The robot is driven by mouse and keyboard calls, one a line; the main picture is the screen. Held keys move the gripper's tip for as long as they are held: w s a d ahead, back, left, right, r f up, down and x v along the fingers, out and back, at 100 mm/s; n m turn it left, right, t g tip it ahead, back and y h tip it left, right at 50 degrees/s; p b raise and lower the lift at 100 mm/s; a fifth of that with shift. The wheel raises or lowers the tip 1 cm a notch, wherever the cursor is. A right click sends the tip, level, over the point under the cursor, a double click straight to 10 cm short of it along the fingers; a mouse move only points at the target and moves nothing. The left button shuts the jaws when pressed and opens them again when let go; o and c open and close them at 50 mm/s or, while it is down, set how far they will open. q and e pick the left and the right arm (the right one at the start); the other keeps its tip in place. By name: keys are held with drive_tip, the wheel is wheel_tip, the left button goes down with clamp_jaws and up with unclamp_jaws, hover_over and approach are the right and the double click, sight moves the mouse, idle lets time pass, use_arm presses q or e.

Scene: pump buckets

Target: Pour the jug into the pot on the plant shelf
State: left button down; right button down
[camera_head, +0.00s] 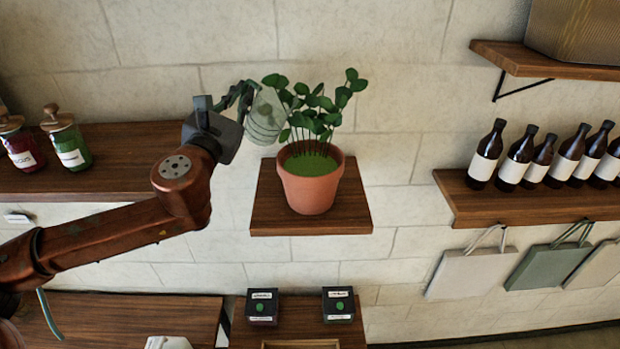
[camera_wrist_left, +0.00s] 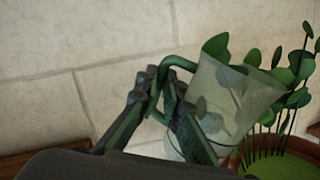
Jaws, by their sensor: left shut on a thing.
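A clear jug (camera_head: 264,117) with a green handle is beside and above the left part of the potted plant. In the left wrist view the jug (camera_wrist_left: 232,105) looks tilted, its upper part leaning toward the leaves. My left gripper (camera_head: 236,97) is shut on the jug's handle; its fingers also show in the left wrist view (camera_wrist_left: 165,105). The terracotta pot (camera_head: 312,190) stands upright on the small wooden plant shelf (camera_head: 270,220), with green stems and leaves rising from it. I cannot tell whether the jug holds water. My right gripper is not in view.
Jars (camera_head: 68,140) stand on a shelf at left. Several dark bottles (camera_head: 487,155) line the right shelf (camera_head: 520,207), with bags (camera_head: 470,270) hanging below. Two dark boxes with green buttons (camera_head: 262,306) sit below the plant shelf. Bare wall lies between the shelves.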

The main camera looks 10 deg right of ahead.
use_arm(q)
wheel_tip(320, 180, up, 4)
drive_tip(key=shift+r+p, duration=0.1)
drive_tip(key=shift+p, duration=0.35)
drive_tip(key=n+g+y, duration=0.1)
drive_tip(key=n, duration=0.5)
drive_tip(key=shift+a, duration=0.1)
